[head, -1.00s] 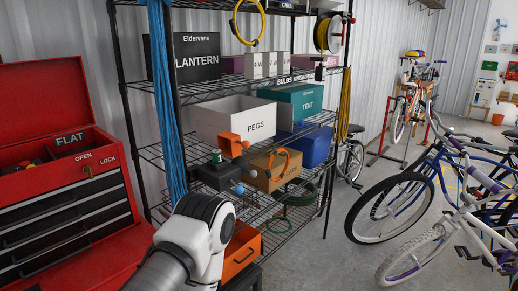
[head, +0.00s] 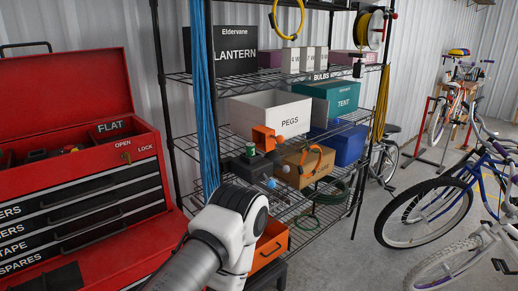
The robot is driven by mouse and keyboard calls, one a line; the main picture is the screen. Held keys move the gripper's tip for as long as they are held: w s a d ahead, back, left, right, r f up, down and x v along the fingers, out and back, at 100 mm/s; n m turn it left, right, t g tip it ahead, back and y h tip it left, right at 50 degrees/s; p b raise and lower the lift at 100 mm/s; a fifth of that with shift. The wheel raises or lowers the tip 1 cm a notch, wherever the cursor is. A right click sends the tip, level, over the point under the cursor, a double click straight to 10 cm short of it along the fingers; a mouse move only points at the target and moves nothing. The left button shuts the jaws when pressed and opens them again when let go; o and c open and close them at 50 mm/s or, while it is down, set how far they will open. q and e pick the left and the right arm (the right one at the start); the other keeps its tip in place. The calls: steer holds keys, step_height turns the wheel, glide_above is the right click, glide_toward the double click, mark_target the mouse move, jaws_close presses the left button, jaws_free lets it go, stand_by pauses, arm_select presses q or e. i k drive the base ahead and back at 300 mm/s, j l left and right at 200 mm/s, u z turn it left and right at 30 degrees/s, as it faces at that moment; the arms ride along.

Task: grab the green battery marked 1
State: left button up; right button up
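The red tool chest (head: 85,75) stands open at the left. My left arm rises from the bottom. My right gripper is not in view.
A wire shelf holds a PEGS box (head: 270,112), a teal TENT box (head: 335,97), a blue bin (head: 345,145) and a black LANTERN box (head: 236,50). An orange bin (head: 270,245) is low down. Bicycles (head: 425,215) stand at the right, with bare floor before them.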

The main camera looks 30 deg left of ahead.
mark_target(250, 147)
steer(key=i+l, duration=0.15)
steer(key=i, duration=0.3)
steer(key=i+l+u, duration=0.15)
steer(key=i, duration=0.3)
